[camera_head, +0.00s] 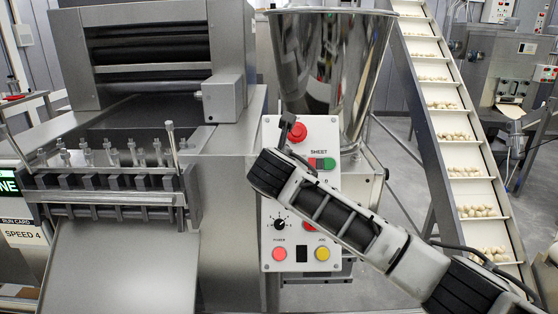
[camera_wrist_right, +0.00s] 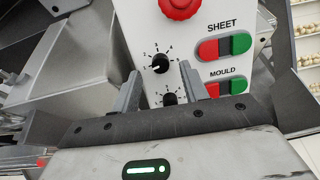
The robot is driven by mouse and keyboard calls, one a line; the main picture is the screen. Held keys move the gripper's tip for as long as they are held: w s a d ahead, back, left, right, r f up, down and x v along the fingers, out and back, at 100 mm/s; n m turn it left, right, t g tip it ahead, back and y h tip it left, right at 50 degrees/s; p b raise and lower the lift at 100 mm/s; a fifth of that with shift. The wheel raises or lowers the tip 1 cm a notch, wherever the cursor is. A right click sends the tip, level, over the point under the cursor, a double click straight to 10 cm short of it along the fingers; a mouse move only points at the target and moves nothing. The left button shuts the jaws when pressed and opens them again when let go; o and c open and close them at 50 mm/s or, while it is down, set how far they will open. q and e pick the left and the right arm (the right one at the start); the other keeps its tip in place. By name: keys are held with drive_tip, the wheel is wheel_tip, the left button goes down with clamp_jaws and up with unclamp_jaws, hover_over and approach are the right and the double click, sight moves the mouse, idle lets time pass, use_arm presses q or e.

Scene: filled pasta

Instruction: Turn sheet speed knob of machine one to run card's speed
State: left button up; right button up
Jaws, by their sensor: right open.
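The white control panel (camera_head: 271,180) of the machine carries a SHEET label with red and green buttons (camera_head: 322,163). In the right wrist view, the black sheet speed knob (camera_wrist_right: 160,63) sits beside the SHEET buttons (camera_wrist_right: 224,46), its light pointer toward the left. My right arm hides this knob in the head view. My right gripper (camera_wrist_right: 159,72) is open, its two fingers apart on either side of the knob as seen from the wrist; contact cannot be told. The run card (camera_head: 22,234) at the left reads SPEED 4. My left gripper is out of view.
A lower knob (camera_head: 280,224) with a dial is beside the MOULD buttons (camera_wrist_right: 226,87). A red emergency button (camera_wrist_right: 180,7) is above the sheet knob. A steel hopper (camera_head: 330,60) stands behind the panel, and a conveyor with pasta pieces (camera_head: 465,170) runs at the right.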

drive_tip(key=shift+x, duration=1.55)
clamp_jaws()
